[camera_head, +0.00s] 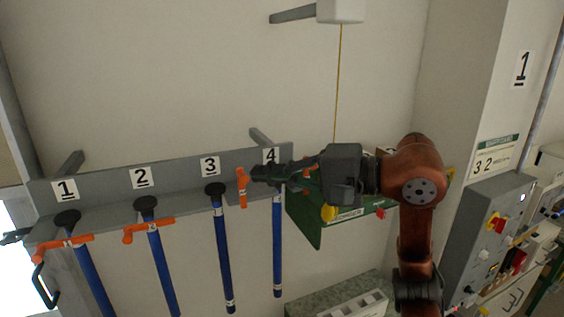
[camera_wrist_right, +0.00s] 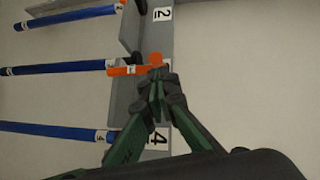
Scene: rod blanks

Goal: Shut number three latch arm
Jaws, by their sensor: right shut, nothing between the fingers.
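The number three latch arm (camera_head: 242,188) is orange and stands out from the grey rail, to the right of the third blue rod (camera_head: 223,250) and not across it. My right gripper (camera_head: 256,174) is shut and empty, with its fingertips just right of this latch arm. In the right wrist view the tips (camera_wrist_right: 157,76) are right by the orange latch arm (camera_wrist_right: 130,70); I cannot tell whether they touch. The number 3 label (camera_head: 210,166) shows in the head view but is hidden behind the fingers in the wrist view.
Orange latch arms one (camera_head: 65,243) and two (camera_head: 148,230) lie across their blue rods. The fourth rod (camera_head: 277,250) hangs just below my right gripper. A green panel (camera_head: 303,220) and a hanging cord (camera_head: 338,90) are close to my right arm.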

